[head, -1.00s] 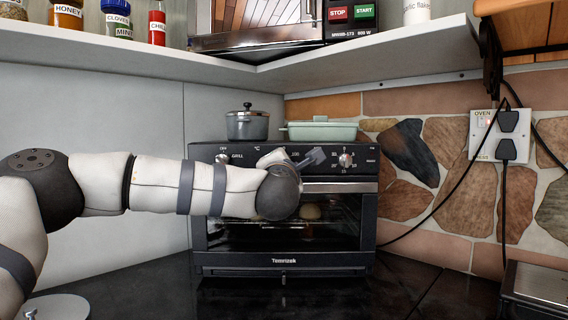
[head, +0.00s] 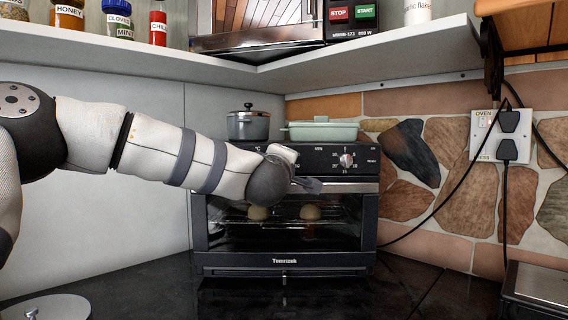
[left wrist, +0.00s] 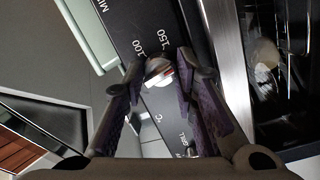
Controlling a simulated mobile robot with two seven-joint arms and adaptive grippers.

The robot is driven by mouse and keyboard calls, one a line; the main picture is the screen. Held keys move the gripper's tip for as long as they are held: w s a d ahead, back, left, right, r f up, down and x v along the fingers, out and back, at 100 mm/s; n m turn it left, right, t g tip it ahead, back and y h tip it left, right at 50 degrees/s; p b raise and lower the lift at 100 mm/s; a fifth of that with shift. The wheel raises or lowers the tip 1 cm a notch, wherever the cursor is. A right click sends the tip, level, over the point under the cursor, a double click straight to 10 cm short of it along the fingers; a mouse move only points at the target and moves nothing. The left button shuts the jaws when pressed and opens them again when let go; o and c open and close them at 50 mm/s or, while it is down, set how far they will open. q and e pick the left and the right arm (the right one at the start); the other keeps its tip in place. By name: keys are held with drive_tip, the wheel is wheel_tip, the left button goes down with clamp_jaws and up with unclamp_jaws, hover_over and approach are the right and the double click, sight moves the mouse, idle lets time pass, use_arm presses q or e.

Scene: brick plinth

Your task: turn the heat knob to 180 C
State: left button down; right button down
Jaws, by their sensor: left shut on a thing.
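The heat knob (left wrist: 158,72) is on the oven's black control panel, beside the printed numbers 100 and 150. In the head view my left wrist hides the knob. The oven (head: 284,262) stands in the corner, facing me. My right gripper is not in view.
A dark pot (head: 247,126) and a green dish (head: 322,132) stand on the oven. A shelf (head: 150,47) hangs above. Buns (head: 310,212) are inside the oven. Cables hang at the right.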

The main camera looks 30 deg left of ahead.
use_arm(q)
drive_tip(key=shift+m, duration=1.1)
drive_tip(key=c, duration=1.3)
unclamp_jaws()
drive_tip(key=v, duration=1.2)
drive_tip(key=shift+r, duration=0.1)
